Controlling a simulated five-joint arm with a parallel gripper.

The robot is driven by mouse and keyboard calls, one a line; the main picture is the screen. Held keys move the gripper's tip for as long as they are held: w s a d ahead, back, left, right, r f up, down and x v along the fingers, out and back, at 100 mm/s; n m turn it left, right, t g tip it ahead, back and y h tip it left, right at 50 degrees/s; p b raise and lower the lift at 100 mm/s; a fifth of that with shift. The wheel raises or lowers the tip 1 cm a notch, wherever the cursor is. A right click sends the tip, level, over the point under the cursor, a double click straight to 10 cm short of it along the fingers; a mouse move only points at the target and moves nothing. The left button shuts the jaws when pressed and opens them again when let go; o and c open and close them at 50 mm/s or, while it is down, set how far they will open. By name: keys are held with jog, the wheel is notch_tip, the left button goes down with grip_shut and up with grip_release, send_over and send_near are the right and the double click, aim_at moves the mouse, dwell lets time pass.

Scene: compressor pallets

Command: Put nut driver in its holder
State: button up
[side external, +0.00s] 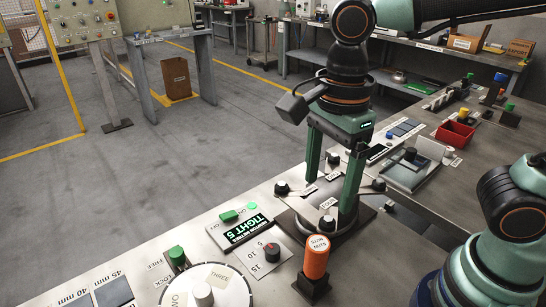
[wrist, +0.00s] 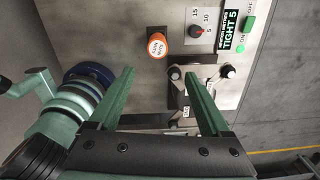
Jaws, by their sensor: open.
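The nut driver (side external: 317,257) has an orange handle with a white label on top that seems to mention nuts. It stands upright in a dark block (side external: 311,285) that looks like its holder, at the bench's front side. The driver's shaft is hidden. The driver also shows in the wrist view (wrist: 157,46), ahead and slightly left of centre. My gripper (side external: 329,196) is open and empty, its green fingers pointing down over a metal plate with black knobs. In the wrist view my gripper (wrist: 160,74) has its fingers spread, apart from the driver.
A torque dial (side external: 271,250) and a display reading TIGHT 5 (side external: 243,231) lie left of the driver. A round numbered plate (side external: 213,285) and a green-topped lever (side external: 178,257) are farther left. A red bin (side external: 454,134) stands on the right-hand bench.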

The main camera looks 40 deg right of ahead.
jog(key=w+d+n+t, duration=0.2)
jog(key=d+n, duration=0.5)
jog(key=n, duration=0.2)
jog(key=w+d+n+t, duration=0.2)
jog(key=d+n+t, duration=0.1)
jog(key=d+n, duration=0.4)
jog(key=r+n, duration=0.1)
jog(key=n, duration=0.2)
jog(key=shift+w+d, duration=0.2)
jog(key=shift+w, duration=0.15)
